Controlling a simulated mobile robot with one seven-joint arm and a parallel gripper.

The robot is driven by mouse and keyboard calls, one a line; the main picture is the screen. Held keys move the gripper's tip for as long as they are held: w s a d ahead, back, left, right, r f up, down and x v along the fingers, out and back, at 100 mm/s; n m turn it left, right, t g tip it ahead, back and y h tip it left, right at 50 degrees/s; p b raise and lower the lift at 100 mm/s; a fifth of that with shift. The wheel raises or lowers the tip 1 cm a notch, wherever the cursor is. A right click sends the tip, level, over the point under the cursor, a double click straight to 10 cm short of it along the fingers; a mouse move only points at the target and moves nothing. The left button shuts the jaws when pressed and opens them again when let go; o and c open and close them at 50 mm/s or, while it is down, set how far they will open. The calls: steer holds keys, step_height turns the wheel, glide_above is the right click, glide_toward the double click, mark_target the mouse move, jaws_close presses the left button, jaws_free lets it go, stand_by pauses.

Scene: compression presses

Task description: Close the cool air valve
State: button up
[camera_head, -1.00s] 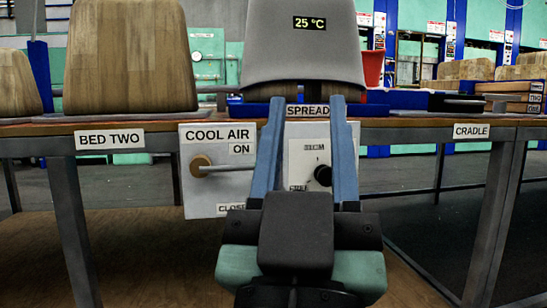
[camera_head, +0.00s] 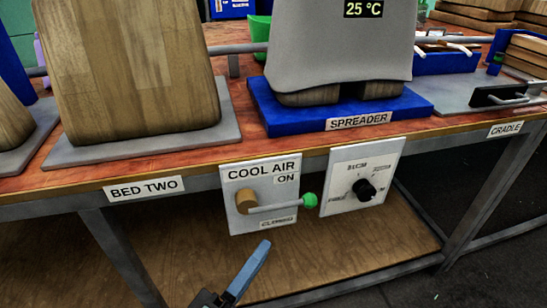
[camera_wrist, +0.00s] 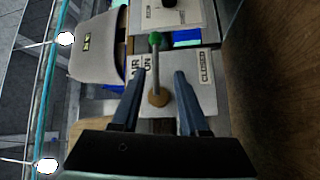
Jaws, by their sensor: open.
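The cool air valve is a lever (camera_head: 280,207) with a round tan hub and a green ball tip on a white panel (camera_head: 241,222). The lever points right, nearly level, between the ON label (camera_head: 287,179) above and the CLOSED label (camera_head: 277,223) below. In the head view one blue finger of my gripper shows below the panel; the other is hidden or out of frame. In the wrist view my gripper (camera_wrist: 157,80) is open and empty, its fingers on either side of the lever (camera_wrist: 155,68) in the picture. I cannot tell the depth gap.
A dial panel (camera_head: 338,197) with a black knob hangs right of the valve panel. The table edge (camera_head: 160,172) runs above both. The spreader (camera_head: 340,50) on its blue base and a wooden block (camera_head: 135,75) stand on the table. A lower wooden shelf (camera_head: 350,255) lies beneath.

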mark_target(287, 204)
steer(key=shift+n, duration=0.5)
steer(key=x, duration=0.8)
steer(key=r+b+x, duration=0.1)
steer(key=x, duration=0.3)
steer(key=shift+w+a, duration=0.1)
steer(key=shift+a, duration=0.3)
jaws_close()
steer(key=shift+a, duration=0.1)
stand_by(0.4)
